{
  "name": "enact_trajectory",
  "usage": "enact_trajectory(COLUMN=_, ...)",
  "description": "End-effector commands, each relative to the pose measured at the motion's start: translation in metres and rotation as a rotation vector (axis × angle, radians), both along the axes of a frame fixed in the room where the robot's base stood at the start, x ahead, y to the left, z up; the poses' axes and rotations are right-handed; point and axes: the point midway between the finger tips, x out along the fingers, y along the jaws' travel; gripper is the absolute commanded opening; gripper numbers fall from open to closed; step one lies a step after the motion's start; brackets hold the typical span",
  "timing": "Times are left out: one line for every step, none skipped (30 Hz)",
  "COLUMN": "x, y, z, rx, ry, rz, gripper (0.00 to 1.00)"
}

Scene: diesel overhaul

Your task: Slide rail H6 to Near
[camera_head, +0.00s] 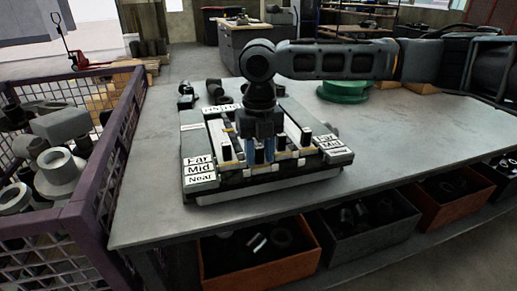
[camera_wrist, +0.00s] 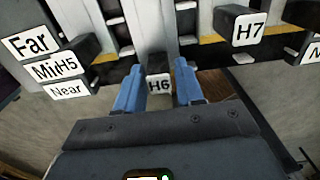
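Rail H6 (camera_wrist: 159,86) is a dark block with a white label, at the middle of the wrist view. It sits farther toward the front edge of the rail fixture (camera_head: 193,193) than the blocks beside it; I cannot tell its exact row. My gripper (camera_wrist: 158,70) has its two blue fingers on either side of H6, with narrow gaps showing, so it looks open around it. In the head view my gripper (camera_head: 261,152) points down at the fixture's front, and its fingers hide H6. The Near label (camera_wrist: 69,91) is at the front left, below Mid and Far.
Block H5 (camera_wrist: 67,65) stands to the left and block H7 (camera_wrist: 241,28) to the right of my gripper. The fixture lies on a grey table (camera_head: 420,135). A purple mesh crate (camera_head: 105,165) of parts is at left. Bins (camera_head: 262,262) stand below the tabletop.

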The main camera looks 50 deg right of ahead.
Motion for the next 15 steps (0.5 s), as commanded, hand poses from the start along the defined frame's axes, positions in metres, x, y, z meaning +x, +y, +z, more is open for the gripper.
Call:
enact_trajectory(x=0.000, y=-0.001, z=0.000, rx=-0.001, ry=-0.002, rz=-0.001, gripper=0.42)
enact_trajectory(x=0.001, y=-0.001, z=0.000, rx=-0.001, ry=-0.002, rz=-0.001, gripper=0.45)
enact_trajectory(x=0.001, y=-0.001, z=0.000, rx=-0.002, ry=-0.002, rz=-0.002, gripper=0.49)
enact_trajectory(x=0.001, y=-0.001, z=0.000, rx=-0.002, ry=-0.002, rz=-0.002, gripper=0.49)
enact_trajectory(x=0.001, y=-0.001, z=0.000, rx=-0.002, ry=-0.002, rz=-0.002, gripper=0.49)
enact_trajectory(x=0.001, y=-0.001, z=0.000, rx=-0.002, ry=-0.003, rz=-0.002, gripper=0.49)
enact_trajectory(x=0.001, y=-0.001, z=0.000, rx=-0.002, ry=-0.003, rz=-0.002, gripper=0.49)
enact_trajectory(x=0.001, y=-0.001, z=0.000, rx=-0.002, ry=-0.003, rz=-0.002, gripper=0.49)
enact_trajectory(x=0.001, y=-0.001, z=0.001, rx=-0.003, ry=-0.004, rz=-0.002, gripper=0.49)
enact_trajectory(x=0.002, y=-0.002, z=0.001, rx=-0.002, ry=-0.005, rz=-0.003, gripper=0.49)
enact_trajectory(x=0.002, y=-0.002, z=0.002, rx=-0.002, ry=-0.005, rz=-0.003, gripper=0.49)
enact_trajectory(x=0.002, y=-0.002, z=0.004, rx=-0.003, ry=-0.006, rz=-0.003, gripper=0.49)
enact_trajectory(x=0.002, y=-0.002, z=0.006, rx=-0.003, ry=-0.005, rz=-0.003, gripper=0.49)
enact_trajectory(x=0.002, y=-0.002, z=0.009, rx=-0.003, ry=-0.005, rz=-0.003, gripper=0.49)
enact_trajectory(x=0.002, y=-0.002, z=0.014, rx=-0.003, ry=-0.006, rz=-0.003, gripper=0.49)
